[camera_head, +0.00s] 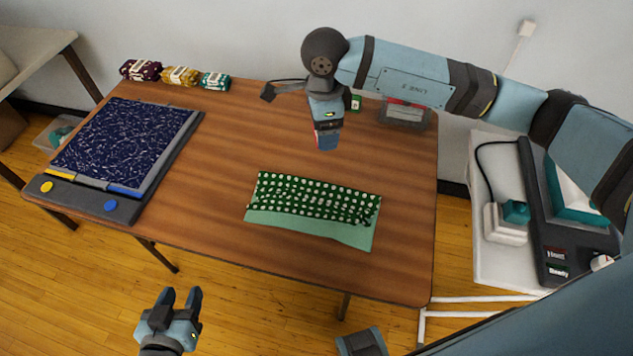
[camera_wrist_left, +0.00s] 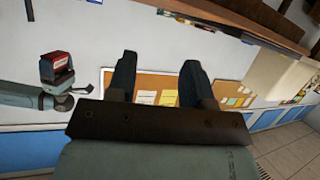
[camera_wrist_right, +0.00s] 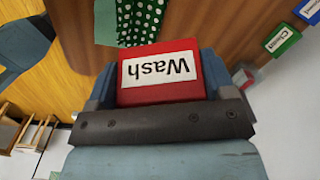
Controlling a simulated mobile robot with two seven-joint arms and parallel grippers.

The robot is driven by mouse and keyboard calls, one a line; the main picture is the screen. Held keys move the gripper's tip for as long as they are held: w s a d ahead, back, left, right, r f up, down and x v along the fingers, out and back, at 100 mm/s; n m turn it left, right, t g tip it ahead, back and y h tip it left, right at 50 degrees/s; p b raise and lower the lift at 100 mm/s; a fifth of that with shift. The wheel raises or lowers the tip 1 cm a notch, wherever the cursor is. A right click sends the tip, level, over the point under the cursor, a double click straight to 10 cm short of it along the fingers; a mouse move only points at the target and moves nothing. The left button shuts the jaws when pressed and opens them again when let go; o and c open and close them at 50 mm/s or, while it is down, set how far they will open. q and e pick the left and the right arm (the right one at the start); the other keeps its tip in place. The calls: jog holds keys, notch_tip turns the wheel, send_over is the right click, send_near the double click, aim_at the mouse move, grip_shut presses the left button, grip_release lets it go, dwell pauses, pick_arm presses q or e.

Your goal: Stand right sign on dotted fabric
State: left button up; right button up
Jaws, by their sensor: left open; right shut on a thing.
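The dotted fabric (camera_head: 315,198), dark green with white dots, lies flat on the table over a light green cloth (camera_head: 320,231). It also shows at the top of the right wrist view (camera_wrist_right: 140,18). My right gripper (camera_head: 327,139) is shut on a red sign (camera_wrist_right: 160,92) with a white "Wash" label, above the table beyond the fabric. The sign is mostly hidden in the head view; it also shows in the left wrist view (camera_wrist_left: 57,68). My left gripper (camera_head: 181,296) is open and empty, in front of the table's near edge.
A green sign (camera_wrist_right: 282,40) and a blue-edged sign (camera_wrist_right: 309,10) stand near a clear container (camera_head: 404,113). Bare tabletop (camera_head: 220,180) surrounds the fabric.

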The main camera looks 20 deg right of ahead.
notch_tip(320, 180, up, 3)
jog(key=s+a+m+p, duration=0.3)
jog(key=m+p, duration=0.5)
jog(key=m, duration=0.1)
jog(key=m+p, duration=0.5)
send_over(312, 208)
notch_tip(312, 208, down, 20)
jog(key=shift+r, duration=0.25)
jog(key=shift+f, duration=0.3)
pick_arm(q)
jog(key=s+a+r+g+y, duration=0.1)
jog(key=s+a+r+g, duration=0.1)
jog(key=r, duration=0.3)
jog(key=shift+s+a, duration=0.4)
jog(key=shift+s, duration=0.15)
jog(key=shift+f+b, duration=0.4)
jog(key=shift+b, duration=0.1)
pick_arm(e)
jog(key=shift+f, duration=0.5)
jog(key=shift+f, duration=0.1)
